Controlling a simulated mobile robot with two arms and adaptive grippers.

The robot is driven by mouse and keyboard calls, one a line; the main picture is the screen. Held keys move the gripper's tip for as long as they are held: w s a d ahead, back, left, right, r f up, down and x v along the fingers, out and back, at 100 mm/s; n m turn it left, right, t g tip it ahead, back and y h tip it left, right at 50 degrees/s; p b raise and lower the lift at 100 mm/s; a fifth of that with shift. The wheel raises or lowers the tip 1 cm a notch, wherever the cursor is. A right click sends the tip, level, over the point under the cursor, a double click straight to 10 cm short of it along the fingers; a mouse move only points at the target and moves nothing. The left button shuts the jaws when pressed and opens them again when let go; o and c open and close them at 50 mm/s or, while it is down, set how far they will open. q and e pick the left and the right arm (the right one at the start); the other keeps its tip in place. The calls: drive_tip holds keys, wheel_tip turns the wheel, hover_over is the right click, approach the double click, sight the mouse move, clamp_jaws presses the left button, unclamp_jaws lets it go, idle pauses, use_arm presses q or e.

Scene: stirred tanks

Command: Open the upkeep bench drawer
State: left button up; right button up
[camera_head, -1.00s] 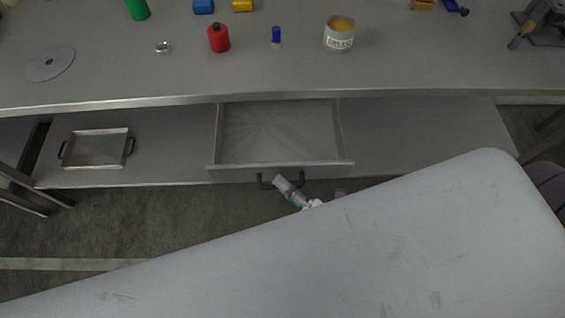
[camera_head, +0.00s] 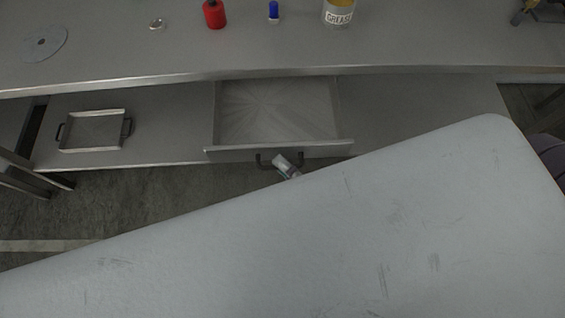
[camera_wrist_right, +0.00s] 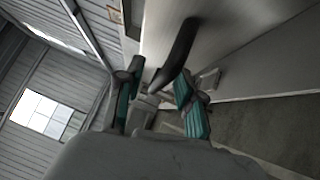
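The upkeep bench drawer (camera_head: 275,112) is pulled out from under the bench top in the head view, and its empty inside shows. Its dark handle (camera_head: 265,160) is on the front panel. My right gripper (camera_head: 287,166) is at the right part of the handle, partly hidden by my own pale body. In the right wrist view the teal-padded fingers of my right gripper (camera_wrist_right: 158,103) stand apart, with the dark curved handle (camera_wrist_right: 180,52) reaching between them. I cannot tell whether either finger touches it. My left gripper is not in view.
The bench top (camera_head: 130,58) holds a red bottle (camera_head: 214,15), a blue item (camera_head: 273,13), a grease can (camera_head: 339,12), a small ring (camera_head: 157,24) and a grey disc (camera_head: 45,44). A tray (camera_head: 93,132) lies on the lower shelf (camera_head: 165,125), left of the drawer.

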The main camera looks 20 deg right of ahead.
drive_tip(key=v, duration=1.1)
drive_tip(key=shift+s+d, duration=0.2)
drive_tip(key=shift+s, duration=0.1)
drive_tip(key=shift+f, duration=0.15)
drive_tip(key=s+d+f+m+g+h, duration=0.1)
drive_tip(key=d+f+m+g+h, duration=0.2)
drive_tip(key=f, duration=0.6)
drive_tip(key=d+f+m+g+h, duration=0.1)
drive_tip(key=f+m+g+h, duration=0.1)
drive_tip(key=f+m, duration=0.6)
drive_tip(key=s+d+f+m+g+h, duration=0.1)
drive_tip(key=d+f+m+g+h, duration=0.15)
drive_tip(key=f, duration=0.85)
drive_tip(key=s+d+f+m+g+h, duration=0.1)
drive_tip(key=s+f+m+g+h, duration=0.1)
drive_tip(key=s+f+m+g, duration=0.6)
drive_tip(key=s+f+m, duration=0.1)
drive_tip(key=s+f, duration=0.3)
drive_tip(key=shift+d, duration=0.15)
